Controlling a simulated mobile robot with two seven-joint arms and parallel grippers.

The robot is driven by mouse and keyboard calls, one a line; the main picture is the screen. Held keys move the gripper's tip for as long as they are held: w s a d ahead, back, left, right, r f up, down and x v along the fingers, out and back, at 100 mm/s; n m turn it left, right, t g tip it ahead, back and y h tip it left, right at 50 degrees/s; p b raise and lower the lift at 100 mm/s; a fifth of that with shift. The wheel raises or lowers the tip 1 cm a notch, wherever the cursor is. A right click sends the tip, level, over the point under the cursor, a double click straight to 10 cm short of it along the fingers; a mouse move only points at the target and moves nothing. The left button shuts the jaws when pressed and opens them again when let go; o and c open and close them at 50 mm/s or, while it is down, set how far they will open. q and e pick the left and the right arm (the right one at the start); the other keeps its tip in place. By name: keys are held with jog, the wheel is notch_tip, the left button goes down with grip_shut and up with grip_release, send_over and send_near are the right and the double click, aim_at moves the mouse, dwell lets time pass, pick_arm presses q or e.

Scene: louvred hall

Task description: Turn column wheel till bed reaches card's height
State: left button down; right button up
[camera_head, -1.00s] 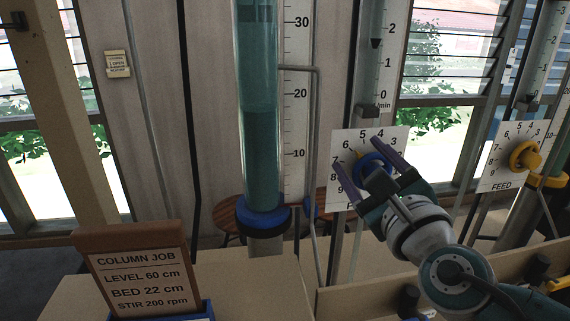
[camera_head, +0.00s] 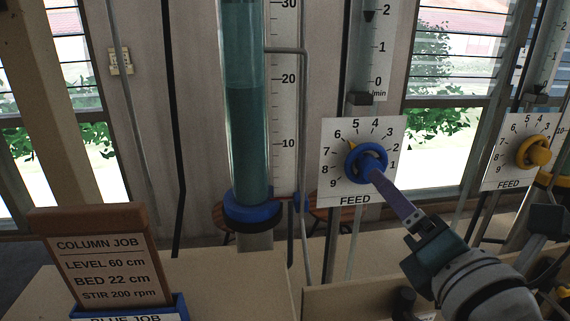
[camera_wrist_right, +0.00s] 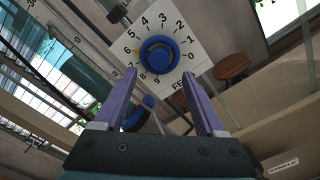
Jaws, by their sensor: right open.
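The glass column (camera_head: 245,50) stands on a blue collar (camera_head: 251,208). Its dark teal bed (camera_head: 247,140) tops out a little below 20 on the scale (camera_head: 285,110), under paler liquid. The job card (camera_head: 112,262) reads LEVEL 60 cm, BED 22 cm, STIR 200 rpm. My right gripper (camera_head: 380,180) is open before the wheel, a purple finger overlapping its lower right edge; contact is unclear. The wheel also shows between its fingers in the right wrist view (camera_wrist_right: 160,55). My left gripper is out of view.
A second FEED plate (camera_head: 508,158) with a yellow wheel (camera_head: 533,152) stands at the right. A bent grey pipe (camera_head: 304,120) runs between the column and the blue wheel. A blue holder (camera_head: 150,312) stands under the card. A wooden stool (camera_wrist_right: 232,66) is behind.

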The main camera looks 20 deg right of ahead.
aim_at(369, 167)
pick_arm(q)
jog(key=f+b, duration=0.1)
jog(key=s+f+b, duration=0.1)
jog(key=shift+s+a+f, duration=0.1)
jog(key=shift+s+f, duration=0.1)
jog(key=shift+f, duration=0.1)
pick_arm(e)
jog(key=x, duration=0.6)
jog(key=shift+w+d+f, duration=0.3)
jog(key=shift+w+f, duration=0.05)
